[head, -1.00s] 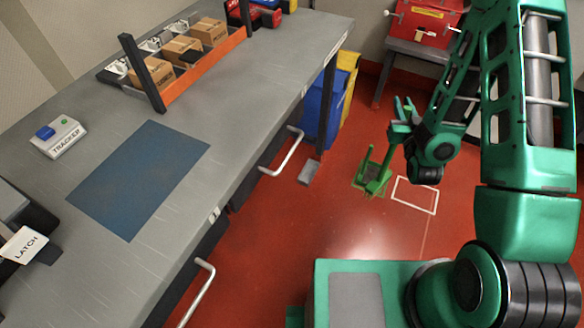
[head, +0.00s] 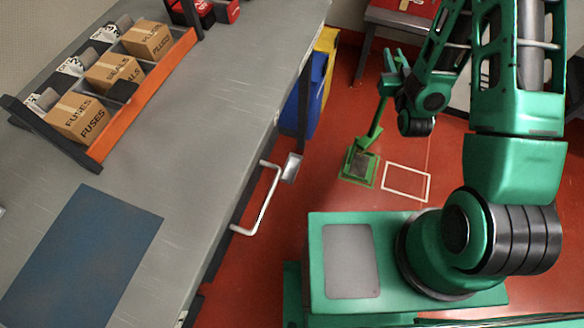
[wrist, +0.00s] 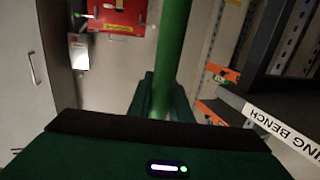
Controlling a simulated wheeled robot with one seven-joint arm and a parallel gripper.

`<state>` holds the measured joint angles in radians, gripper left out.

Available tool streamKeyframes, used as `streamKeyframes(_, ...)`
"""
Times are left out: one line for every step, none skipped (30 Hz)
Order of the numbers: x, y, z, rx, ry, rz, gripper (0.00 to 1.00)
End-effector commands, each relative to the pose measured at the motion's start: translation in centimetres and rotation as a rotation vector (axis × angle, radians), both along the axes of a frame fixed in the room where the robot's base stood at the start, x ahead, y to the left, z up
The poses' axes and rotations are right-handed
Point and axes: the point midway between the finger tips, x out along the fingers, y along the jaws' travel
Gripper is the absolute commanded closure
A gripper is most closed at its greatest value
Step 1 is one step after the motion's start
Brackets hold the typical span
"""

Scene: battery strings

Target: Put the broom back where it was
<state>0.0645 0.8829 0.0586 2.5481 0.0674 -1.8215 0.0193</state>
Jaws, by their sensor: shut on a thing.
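The green broom (head: 375,130) stands tilted, its handle leaning up and to the right. Its head (head: 361,160) is low, over or within a green square outline (head: 347,180) on the red floor. I cannot tell whether it touches the floor. My gripper (head: 389,82) is at the upper part of the handle, shut on it. In the wrist view, the green handle (wrist: 172,50) runs up from between the fingers of my gripper (wrist: 160,100).
A white rectangle outline (head: 406,182) lies empty on the floor right of the broom head. A grey bench (head: 215,130) with a white handle (head: 262,205) stands on the left. Blue (head: 303,105) and yellow (head: 325,62) bins stand behind. A red case (head: 410,10) is at the back.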

Motion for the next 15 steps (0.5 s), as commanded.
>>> streamKeyframes(0.0,0.2,0.0,0.001,-0.001,0.003,1.00)
streamKeyframes(0.0,0.3,0.0,0.001,-0.001,0.004,1.00)
streamKeyframes(0.1,0.4,0.0,0.001,-0.001,0.005,1.00)
streamKeyframes(0.1,0.5,0.0,0.001,-0.001,0.006,1.00)
streamKeyframes(0.1,0.5,0.0,0.001,-0.001,0.007,1.00)
streamKeyframes(0.1,0.6,0.0,0.001,0.000,0.008,1.00)
streamKeyframes(0.1,0.7,0.0,0.001,-0.001,0.009,1.00)
streamKeyframes(0.1,0.8,-0.1,0.002,-0.001,0.010,1.00)
streamKeyframes(0.2,1.0,-0.2,0.001,-0.001,0.014,1.00)
streamKeyframes(0.4,1.3,-0.4,0.001,-0.001,0.019,1.00)
streamKeyframes(0.6,1.7,-0.7,0.001,-0.002,0.025,1.00)
streamKeyframes(0.9,2.4,-1.2,0.001,-0.003,0.036,1.00)
streamKeyframes(1.3,3.1,-1.8,0.000,-0.004,0.047,1.00)
streamKeyframes(1.7,4.0,-2.4,0.000,-0.006,0.060,1.00)
streamKeyframes(2.2,5.3,-3.3,0.001,-0.008,0.079,1.00)
